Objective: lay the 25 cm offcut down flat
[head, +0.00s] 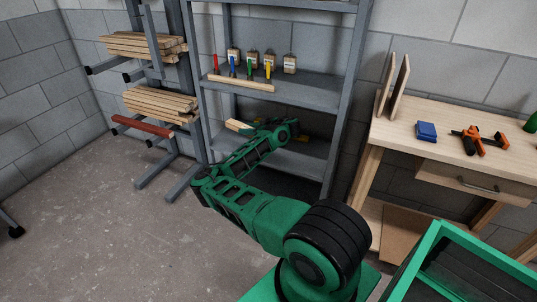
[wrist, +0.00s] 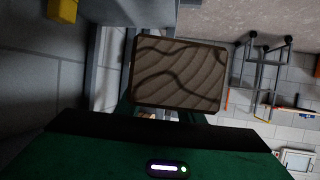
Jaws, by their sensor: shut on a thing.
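A short pale wooden piece, which looks like the offcut (head: 237,125), juts out to the left of my gripper (head: 254,130) at the lower shelf of the grey rack. My gripper is shut on it. In the wrist view the offcut (wrist: 180,72) shows its brown end grain with dark curved lines, close to the camera. The end fills the space past the dark gripper body. Its length is hidden behind that end. I cannot tell whether it touches the shelf.
Battens (head: 158,103) and a red bar (head: 142,126) rest on the left stand. A workbench (head: 440,142) stands right.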

